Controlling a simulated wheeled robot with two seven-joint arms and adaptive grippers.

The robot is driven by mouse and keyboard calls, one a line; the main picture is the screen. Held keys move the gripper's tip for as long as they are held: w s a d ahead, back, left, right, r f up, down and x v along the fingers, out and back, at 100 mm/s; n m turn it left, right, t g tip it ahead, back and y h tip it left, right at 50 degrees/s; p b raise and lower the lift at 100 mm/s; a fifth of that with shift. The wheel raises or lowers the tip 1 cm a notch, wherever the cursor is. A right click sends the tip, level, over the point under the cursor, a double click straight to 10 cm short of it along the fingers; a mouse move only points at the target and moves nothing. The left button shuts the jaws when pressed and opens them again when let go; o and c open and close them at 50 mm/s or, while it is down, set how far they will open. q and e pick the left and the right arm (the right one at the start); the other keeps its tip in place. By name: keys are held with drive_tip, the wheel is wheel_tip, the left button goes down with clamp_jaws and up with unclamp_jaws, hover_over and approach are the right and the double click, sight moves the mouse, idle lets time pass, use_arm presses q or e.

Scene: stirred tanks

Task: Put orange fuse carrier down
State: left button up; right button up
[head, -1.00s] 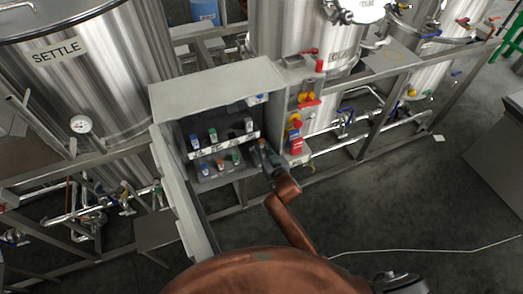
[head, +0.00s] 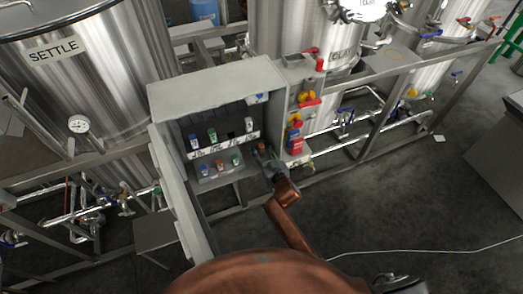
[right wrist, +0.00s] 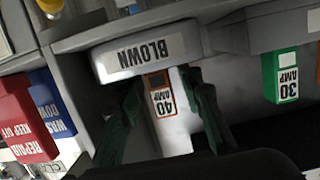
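The orange fuse carrier (right wrist: 161,94), labelled 40 AMP, is at the light-grey tray marked BLOWN (right wrist: 146,55) in the right wrist view. In the head view its orange top (head: 262,147) shows just beyond my right gripper (head: 266,156). My right gripper (right wrist: 168,84) has its two dark green fingers apart, one on each side of the carrier, with gaps visible on both sides. Whether the carrier's lower end rests on the tray floor is hard to tell. My left gripper is not in view.
The open grey cabinet (head: 216,88) holds fuse carriers in two rows, including another orange one (head: 220,165) and a green 30 AMP one (right wrist: 283,76). Red and blue tags (head: 295,142) hang close on the right. The cabinet door (head: 180,195) stands open at the left.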

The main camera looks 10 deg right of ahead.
drive_tip(key=shift+r, duration=0.15)
drive_tip(key=shift+s, duration=0.25)
drive_tip(key=p+v, duration=0.2)
drive_tip(key=v, duration=1)
drive_tip(key=s+d+f+g+h, duration=0.1)
drive_tip(key=s+d+f+g, duration=0.1)
drive_tip(key=f, duration=0.8)
drive_tip(key=s+d+f+g, duration=0.2)
drive_tip(key=f, duration=0.8)
drive_tip(key=s+d+f+g+h, duration=0.1)
drive_tip(key=s+d+f+g, duration=0.15)
drive_tip(key=s+f, duration=0.6)
drive_tip(key=s+d+f+g, duration=0.1)
drive_tip(key=s+d+f, duration=0.3)
drive_tip(key=f, duration=0.7)
drive_tip(key=s+d+f+g, duration=0.2)
drive_tip(key=s+f, duration=0.4)
drive_tip(key=s, duration=0.6)
drive_tip(key=s+d+f+g, duration=0.2)
drive_tip(key=s+f, duration=0.3)
drive_tip(key=s, duration=0.8)
drive_tip(key=s+d+f+g+h, duration=0.1)
drive_tip(key=s+d+f+g, duration=0.2)
drive_tip(key=s, duration=1)
wheel_tip(320, 180, down, 4)
drive_tip(key=shift+r+m, duration=0.2)
drive_tip(key=shift+m, duration=0.2)
